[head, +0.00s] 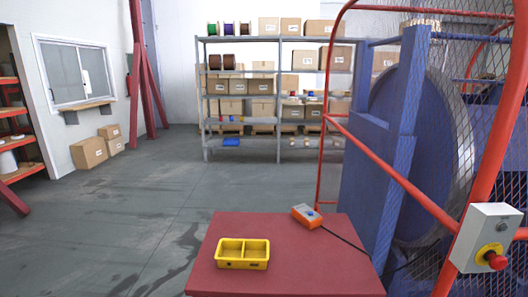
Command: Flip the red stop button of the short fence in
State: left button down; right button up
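The red stop button (496,261) sits on a yellow round base on the front of a light grey control box (488,238). The box is fixed to the red tubular fence (408,184) at the lower right of the head view. A small dark round part shows above the button on the box. The button stands out from its base. Neither of my grippers is in the head view.
A red table (305,262) stands in front, with a yellow two-compartment tray (243,266) and an orange cabled box (306,216). Blue machinery (371,164) stands behind the mesh fence. Shelves (280,105) with cartons line the back.

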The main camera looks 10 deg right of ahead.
aim_at(496, 262)
jog(key=z, duration=1.4)
